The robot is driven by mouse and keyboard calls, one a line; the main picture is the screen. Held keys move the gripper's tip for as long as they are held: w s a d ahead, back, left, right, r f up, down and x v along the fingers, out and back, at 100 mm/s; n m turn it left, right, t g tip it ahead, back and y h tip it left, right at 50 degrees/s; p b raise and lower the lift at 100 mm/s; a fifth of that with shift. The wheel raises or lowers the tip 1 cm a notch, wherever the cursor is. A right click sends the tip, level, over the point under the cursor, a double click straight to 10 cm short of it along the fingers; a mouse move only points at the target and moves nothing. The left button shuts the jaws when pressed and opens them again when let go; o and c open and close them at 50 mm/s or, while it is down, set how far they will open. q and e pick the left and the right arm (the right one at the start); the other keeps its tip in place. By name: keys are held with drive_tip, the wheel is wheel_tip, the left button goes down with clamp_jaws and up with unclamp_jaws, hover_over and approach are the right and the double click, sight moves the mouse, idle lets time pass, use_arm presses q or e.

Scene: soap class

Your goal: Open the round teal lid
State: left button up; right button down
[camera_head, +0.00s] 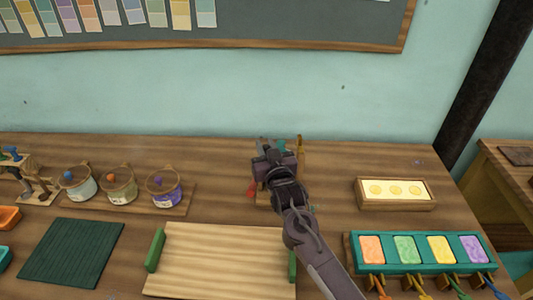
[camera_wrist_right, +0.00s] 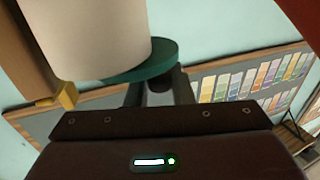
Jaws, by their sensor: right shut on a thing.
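The round teal lid (camera_wrist_right: 160,60) shows in the right wrist view as a disc against the end of a white cylinder (camera_wrist_right: 95,35). My right gripper (camera_wrist_right: 158,84) is shut on the lid, with its fingers at the lid's edge. In the head view my right gripper (camera_head: 276,150) is at the back middle of the table and hides most of the lid and its container. I cannot tell whether the lid is apart from the cylinder. My left gripper is not in view.
Jars with coloured knobs (camera_head: 120,186) stand on a board at left. A slatted wooden tray (camera_head: 220,262) lies in front. A wooden box (camera_head: 395,206) and a teal tray of coloured blocks (camera_head: 350,243) are at right. A wooden post (camera_wrist_right: 22,62) stands beside the cylinder.

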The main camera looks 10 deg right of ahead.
drive_tip(key=shift+w+a+m+h, duration=0.2)
drive_tip(key=shift+a+m+h, duration=0.1)
drive_tip(key=shift+a+h, duration=0.2)
drive_tip(key=shift+w+m+h, duration=0.15)
drive_tip(key=shift+m+h, duration=0.15)
drive_tip(key=shift+h, duration=0.2)
drive_tip(key=shift+w+d+h+b, duration=0.1)
drive_tip(key=shift+h+b, duration=0.2)
drive_tip(key=shift+w+m+h, duration=0.15)
drive_tip(key=shift+m+h, duration=0.35)
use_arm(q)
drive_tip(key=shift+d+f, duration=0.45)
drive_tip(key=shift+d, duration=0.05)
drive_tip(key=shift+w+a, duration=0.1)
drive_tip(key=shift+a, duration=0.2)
use_arm(e)
drive_tip(key=c, duration=1.3)
unclamp_jaws()
drive_tip(key=shift+c, duration=0.2)
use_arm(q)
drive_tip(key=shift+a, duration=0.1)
